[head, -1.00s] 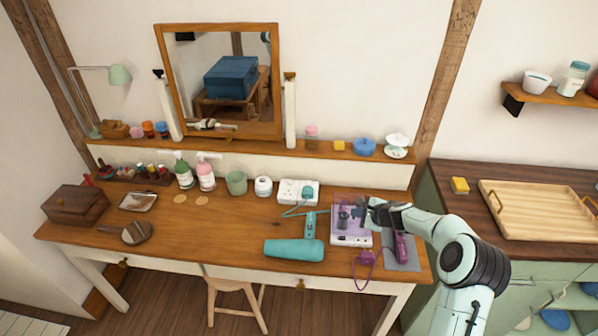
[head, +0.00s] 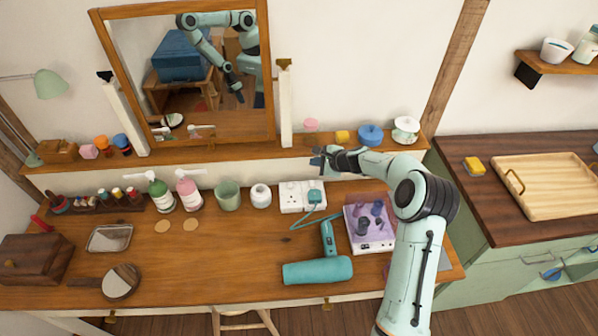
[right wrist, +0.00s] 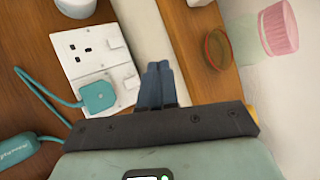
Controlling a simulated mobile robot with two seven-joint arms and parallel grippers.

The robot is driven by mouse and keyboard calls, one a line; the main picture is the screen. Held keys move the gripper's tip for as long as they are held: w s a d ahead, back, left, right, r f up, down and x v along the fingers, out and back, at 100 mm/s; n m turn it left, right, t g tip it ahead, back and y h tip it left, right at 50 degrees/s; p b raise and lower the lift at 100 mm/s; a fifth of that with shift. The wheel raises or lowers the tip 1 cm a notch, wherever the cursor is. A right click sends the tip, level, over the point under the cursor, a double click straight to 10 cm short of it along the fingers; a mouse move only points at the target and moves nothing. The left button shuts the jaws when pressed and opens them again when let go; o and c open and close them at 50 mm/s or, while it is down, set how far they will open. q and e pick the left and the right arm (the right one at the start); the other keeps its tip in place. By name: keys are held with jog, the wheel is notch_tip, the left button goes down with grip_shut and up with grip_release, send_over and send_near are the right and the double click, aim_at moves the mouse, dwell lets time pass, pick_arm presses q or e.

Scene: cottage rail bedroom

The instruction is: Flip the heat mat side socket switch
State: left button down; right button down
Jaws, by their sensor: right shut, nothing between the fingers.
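A white double socket (head: 291,196) lies at the back of the dressing table. A teal plug (head: 314,197) sits in its right outlet; the left outlet is empty. In the right wrist view the socket (right wrist: 73,46) shows two white rocker switches, one by the empty outlet (right wrist: 112,35) and one by the plug (right wrist: 131,82). Their positions are too small to tell. My right gripper (head: 318,159) is shut and empty, just behind the socket near the shelf. In the right wrist view its fingertips (right wrist: 156,67) appear beside the plug-side switch, contact unclear. My left gripper is out of view.
A teal hair dryer (head: 318,270) and a purple-topped box (head: 370,224) lie in front of the socket. A white jar (head: 261,196) stands left of it. The shelf behind holds a pink-lidded jar (head: 311,125). My forearm covers part of the right side.

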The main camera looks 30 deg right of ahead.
aim_at(314, 184)
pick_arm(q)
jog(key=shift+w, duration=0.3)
pick_arm(e)
jog(key=shift+w, duration=0.3)
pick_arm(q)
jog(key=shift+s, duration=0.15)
pick_arm(e)
jog(key=shift+s, duration=0.2)
